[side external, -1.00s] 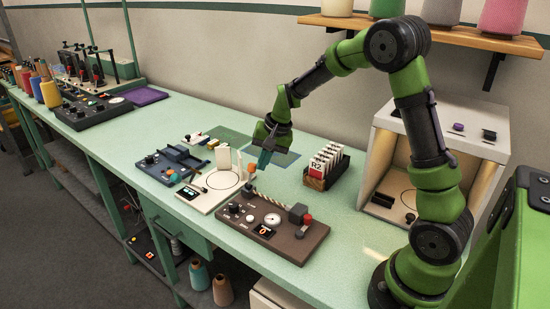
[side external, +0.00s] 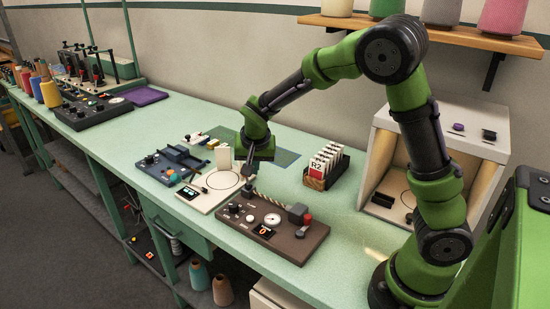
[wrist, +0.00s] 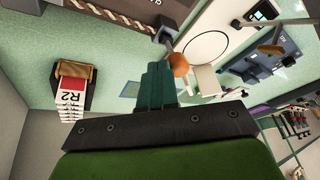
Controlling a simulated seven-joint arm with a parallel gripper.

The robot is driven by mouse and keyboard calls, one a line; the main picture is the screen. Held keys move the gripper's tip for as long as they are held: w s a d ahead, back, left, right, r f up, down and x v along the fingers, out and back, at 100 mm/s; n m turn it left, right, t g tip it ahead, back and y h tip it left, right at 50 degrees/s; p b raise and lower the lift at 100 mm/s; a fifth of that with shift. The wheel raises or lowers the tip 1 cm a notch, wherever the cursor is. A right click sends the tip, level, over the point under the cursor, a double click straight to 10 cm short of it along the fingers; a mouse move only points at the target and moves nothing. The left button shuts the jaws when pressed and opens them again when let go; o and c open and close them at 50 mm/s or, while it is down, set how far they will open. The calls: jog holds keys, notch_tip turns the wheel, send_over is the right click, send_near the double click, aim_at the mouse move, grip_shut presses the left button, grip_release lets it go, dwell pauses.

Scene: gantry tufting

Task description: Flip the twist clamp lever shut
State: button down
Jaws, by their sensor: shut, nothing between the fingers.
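The brown twister board (side external: 290,240) lies at the front of the green bench, with a dial, knobs and a twisted cord (side external: 268,201) along its back. The cord also shows at the top of the wrist view (wrist: 173,20). An orange ball knob (wrist: 180,63), which looks like the clamp lever's end, sits by the cord's end. My gripper (side external: 247,180) is low over the board's back left end, fingers down, shut and empty. In the wrist view its fingertips (wrist: 160,70) are just beside the knob; contact cannot be told. The lever's shaft is mostly hidden.
A white plate with a ring (side external: 215,188) lies left of the board, and a blue fixture (side external: 170,163) beyond it. A card rack (side external: 325,168) stands to the right, near an open white box (side external: 440,145). Bench between rack and board is clear.

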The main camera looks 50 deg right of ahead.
jog(key=shift+d+f, duration=0.1)
dwell(0.3)
jog(key=shift+d+f, duration=0.3)
jog(key=shift+d, duration=0.25)
jog(key=s+v, duration=0.2)
jog(key=v, duration=0.9)
jog(key=shift+s, duration=0.45)
jog(key=shift+d, duration=0.15)
